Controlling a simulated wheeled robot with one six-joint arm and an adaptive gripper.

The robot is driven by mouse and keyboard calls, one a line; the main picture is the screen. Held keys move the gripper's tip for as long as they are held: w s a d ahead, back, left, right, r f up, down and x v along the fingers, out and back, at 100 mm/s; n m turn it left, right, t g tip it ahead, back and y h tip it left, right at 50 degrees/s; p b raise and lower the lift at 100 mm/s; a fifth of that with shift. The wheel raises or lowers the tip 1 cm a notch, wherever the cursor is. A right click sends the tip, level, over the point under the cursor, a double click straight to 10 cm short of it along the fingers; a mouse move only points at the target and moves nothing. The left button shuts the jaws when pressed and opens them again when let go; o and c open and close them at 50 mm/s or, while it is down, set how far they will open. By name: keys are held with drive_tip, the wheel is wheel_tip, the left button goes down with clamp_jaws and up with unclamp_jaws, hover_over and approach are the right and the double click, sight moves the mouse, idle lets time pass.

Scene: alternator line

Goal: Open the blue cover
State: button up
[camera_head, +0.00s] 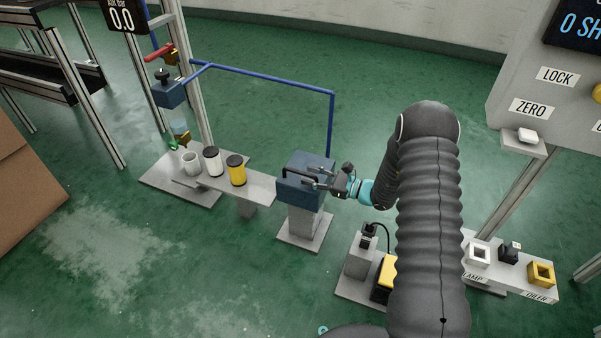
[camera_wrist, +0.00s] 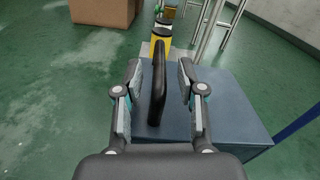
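The blue cover (camera_head: 300,192) is a blue box-shaped lid on a grey pedestal, and it looks shut. It also shows in the wrist view (camera_wrist: 225,100), with a black bar handle (camera_wrist: 158,85) on it. My gripper (camera_head: 318,178) is at the cover, reaching in from the right. In the wrist view my gripper (camera_wrist: 160,75) is open, with one finger on each side of the handle. A gap shows between the handle and each finger. What lies under the cover is hidden.
Left of the cover, a grey shelf (camera_head: 258,188) holds a yellow-black cup (camera_head: 236,170), a white-black cup (camera_head: 212,161) and a pale mug (camera_head: 190,163). A blue pipe (camera_head: 270,77) runs above and behind. A black-and-yellow device (camera_head: 385,272) stands nearer on the right.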

sight(301, 173)
drive_tip(key=shift+x, duration=1.9)
clamp_jaws()
